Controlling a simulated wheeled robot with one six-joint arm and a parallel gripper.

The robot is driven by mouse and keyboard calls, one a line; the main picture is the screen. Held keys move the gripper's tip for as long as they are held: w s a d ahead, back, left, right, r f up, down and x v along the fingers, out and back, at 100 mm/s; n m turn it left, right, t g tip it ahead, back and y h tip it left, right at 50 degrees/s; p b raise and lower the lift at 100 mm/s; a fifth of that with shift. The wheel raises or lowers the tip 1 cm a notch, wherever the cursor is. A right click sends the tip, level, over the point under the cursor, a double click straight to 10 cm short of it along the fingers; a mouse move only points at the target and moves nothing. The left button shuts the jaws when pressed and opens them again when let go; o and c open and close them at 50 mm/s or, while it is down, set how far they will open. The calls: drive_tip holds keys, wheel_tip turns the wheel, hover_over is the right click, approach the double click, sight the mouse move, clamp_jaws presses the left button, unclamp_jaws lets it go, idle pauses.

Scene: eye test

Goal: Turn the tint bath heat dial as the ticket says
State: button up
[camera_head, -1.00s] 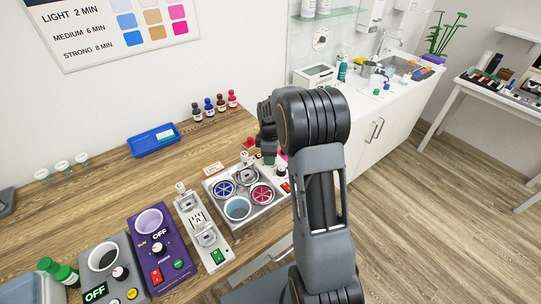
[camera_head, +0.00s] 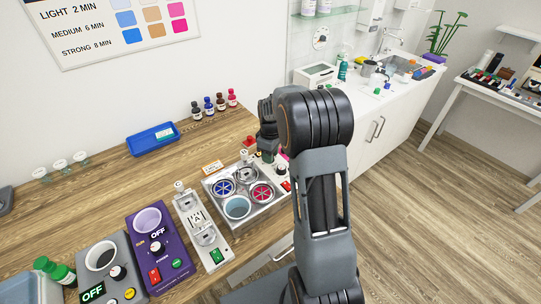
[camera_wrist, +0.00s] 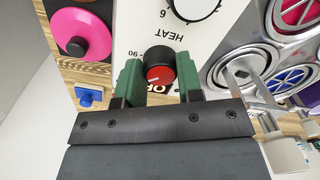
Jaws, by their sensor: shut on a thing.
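My gripper (camera_wrist: 162,85) has green fingers on both sides of a black knob with a red top (camera_wrist: 160,74) in the wrist view, shut on it. The knob sits on a white panel (camera_wrist: 128,35), where the word HEAT and part of an OFF mark show upside down. A second dial, white with a black scale (camera_wrist: 190,5), is cut by the top edge. In the head view my gripper (camera_head: 266,152) is at the panel's far end, largely hidden by my arm.
The metal unit (camera_head: 210,196) with round wells is beside the panel. A pink round part (camera_wrist: 82,35) and a blue piece (camera_wrist: 90,96) lie close to my gripper. A purple device (camera_head: 168,268) and a blue tray (camera_head: 140,147) are farther left.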

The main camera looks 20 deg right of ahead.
drive_tip(key=m+b, duration=0.1)
drive_tip(key=m, duration=0.3)
drive_tip(key=shift+m, duration=1.8)
drive_tip(key=shift+r, duration=0.1)
drive_tip(key=o, duration=0.9)
wheel_tip(320, 180, up, 14)
drive_tip(key=shift+d+f+b, duration=0.15)
drive_tip(key=shift+b, duration=0.45)
drive_tip(key=shift+m, duration=0.3)
